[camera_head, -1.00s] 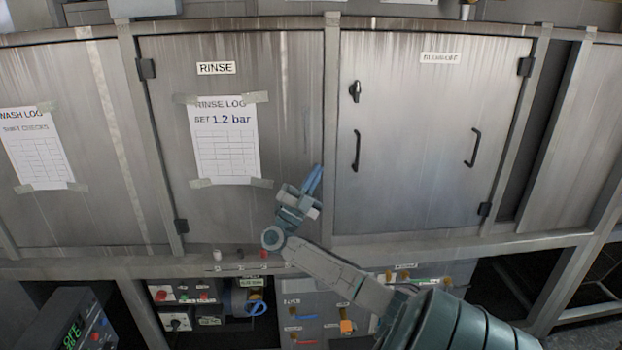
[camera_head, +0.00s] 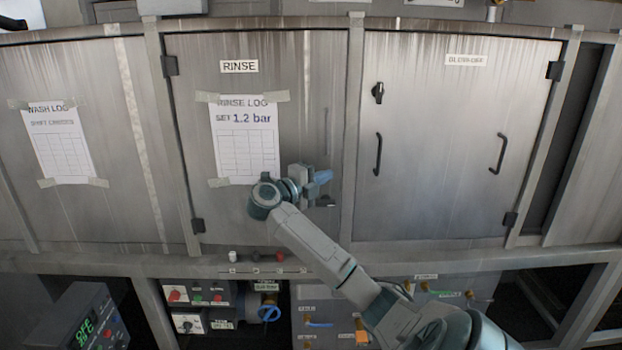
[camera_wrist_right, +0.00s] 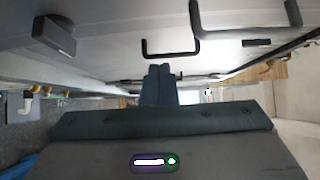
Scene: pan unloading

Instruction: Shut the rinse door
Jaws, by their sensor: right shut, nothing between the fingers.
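The rinse door (camera_head: 300,80) is the grey steel panel with the RINSE label, hinged on its left side in the head view. It lies flush or nearly flush with its frame; I cannot tell whether a small gap is left at its right edge. My right gripper (camera_head: 323,177) is in front of the door's lower right part, with its blue fingers pointing right. A small dark fitting (camera_head: 326,200) shows just below it. In the right wrist view the fingers (camera_wrist_right: 158,84) are shut and empty, with a black handle (camera_wrist_right: 170,53) beyond them. My left gripper is out of view.
The blow-off door (camera_head: 440,130) to the right is shut, with a black latch (camera_head: 378,92) and two black handles. A ledge (camera_head: 400,262) runs below the doors. A control box (camera_head: 85,320) stands at lower left. Valves and panels sit under the ledge.

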